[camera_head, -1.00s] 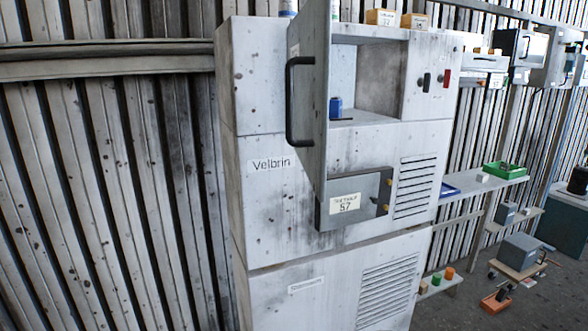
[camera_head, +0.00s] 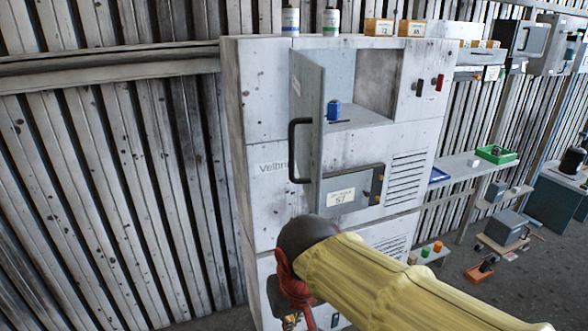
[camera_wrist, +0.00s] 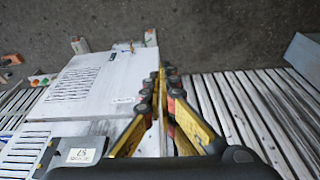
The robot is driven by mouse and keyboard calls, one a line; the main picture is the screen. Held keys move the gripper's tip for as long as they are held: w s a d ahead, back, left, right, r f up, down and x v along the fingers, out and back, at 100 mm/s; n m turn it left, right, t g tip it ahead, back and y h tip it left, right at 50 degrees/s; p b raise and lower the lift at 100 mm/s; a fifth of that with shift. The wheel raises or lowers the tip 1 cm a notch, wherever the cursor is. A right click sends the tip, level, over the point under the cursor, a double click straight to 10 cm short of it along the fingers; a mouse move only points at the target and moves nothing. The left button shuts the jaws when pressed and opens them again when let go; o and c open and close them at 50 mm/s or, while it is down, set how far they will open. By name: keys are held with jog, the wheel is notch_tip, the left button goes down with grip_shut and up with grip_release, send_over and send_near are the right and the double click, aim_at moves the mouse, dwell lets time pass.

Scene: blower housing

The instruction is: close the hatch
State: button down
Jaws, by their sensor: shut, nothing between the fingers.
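The hatch (camera_head: 311,105) is a grey door on the upper part of the white cabinet. It stands wide open, swung out at the left of the compartment, with a black bar handle (camera_head: 296,150) on its outer face. My gripper (camera_wrist: 163,72) shows in the wrist view with its yellow fingers together and nothing between them. It is over the lower cabinet front, apart from the hatch. In the head view my yellow arm reaches in from the lower right, below the hatch, and my fingertips cannot be made out there.
A blue can (camera_head: 334,109) stands inside the open compartment (camera_head: 373,80). A grey box labelled 57 (camera_head: 352,190) juts from the cabinet below it. Cans and small boxes (camera_head: 378,27) stand on top. A shelf with a green tray (camera_head: 497,154) is at right. The wall left of the cabinet is clear.

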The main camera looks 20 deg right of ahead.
jog(key=w+a+r+m+g+h+p, duration=0.1)
jog(key=w+r+m+p, duration=0.3)
jog(key=r+m+p, duration=0.45)
jog(key=w+a+r+m+g+h+p, duration=0.1)
jog(key=w+r+m+g+h+p, duration=0.3)
jog(key=r, duration=0.7)
jog(key=w+a+r+m+t+y+p, duration=0.1)
jog(key=w+r+m+p, duration=0.2)
jog(key=r+m+p, duration=0.6)
jog(key=s+d+f+n+p, duration=0.1)
jog(key=s+d+f+p, duration=0.1)
jog(key=d+f, duration=0.5)
jog(key=shift+f, duration=0.45)
jog(key=shift+s+d, duration=0.15)
jog(key=shift+d, duration=0.05)
